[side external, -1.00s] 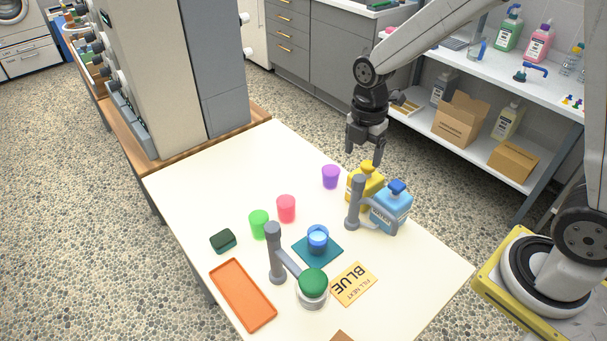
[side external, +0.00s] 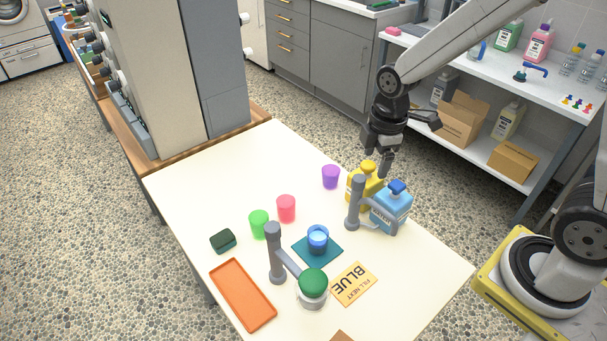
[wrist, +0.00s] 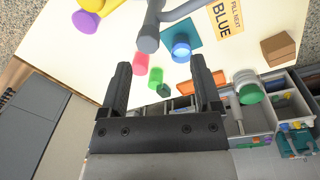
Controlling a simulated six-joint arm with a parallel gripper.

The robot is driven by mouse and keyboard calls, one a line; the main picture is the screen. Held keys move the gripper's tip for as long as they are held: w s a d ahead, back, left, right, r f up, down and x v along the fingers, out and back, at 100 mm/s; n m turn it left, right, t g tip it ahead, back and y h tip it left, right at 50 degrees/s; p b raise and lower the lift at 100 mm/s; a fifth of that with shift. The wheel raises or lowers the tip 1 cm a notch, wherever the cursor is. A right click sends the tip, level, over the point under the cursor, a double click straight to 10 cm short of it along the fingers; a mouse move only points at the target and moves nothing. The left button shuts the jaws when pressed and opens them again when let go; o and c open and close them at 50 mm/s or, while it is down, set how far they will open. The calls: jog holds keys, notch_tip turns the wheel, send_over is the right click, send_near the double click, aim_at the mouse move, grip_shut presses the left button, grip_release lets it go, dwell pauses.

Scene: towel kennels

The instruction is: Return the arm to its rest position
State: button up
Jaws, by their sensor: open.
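My gripper (side external: 377,165) is open and empty in the side external view, raised above the far right edge of the table, behind the yellow bottle (side external: 365,186) and the blue bottle (side external: 391,208). In the wrist view my gripper (wrist: 162,72) shows two spread fingers with nothing between them that it holds. A blue cup (side external: 317,238) stands on a teal mat (side external: 318,259). A card reading "BLUE" and "FILL NEXT" (side external: 353,285) lies beside it.
Purple (side external: 330,176), red (side external: 286,208) and green (side external: 259,224) cups stand on the white table. Grey posts (side external: 275,253) stand on it, one near a green-topped container (side external: 312,287). An orange tray (side external: 242,294) lies at front. Shelves with boxes (side external: 461,119) are behind my arm.

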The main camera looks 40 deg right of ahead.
jog(key=s+m+t, duration=0.1)
jog(key=s+m, duration=0.5)
jog(key=m, duration=0.7)
jog(key=shift+s+d+f+t, duration=0.25)
jog(key=shift+d+f+t, duration=0.1)
jog(key=shift+d+t, duration=0.05)
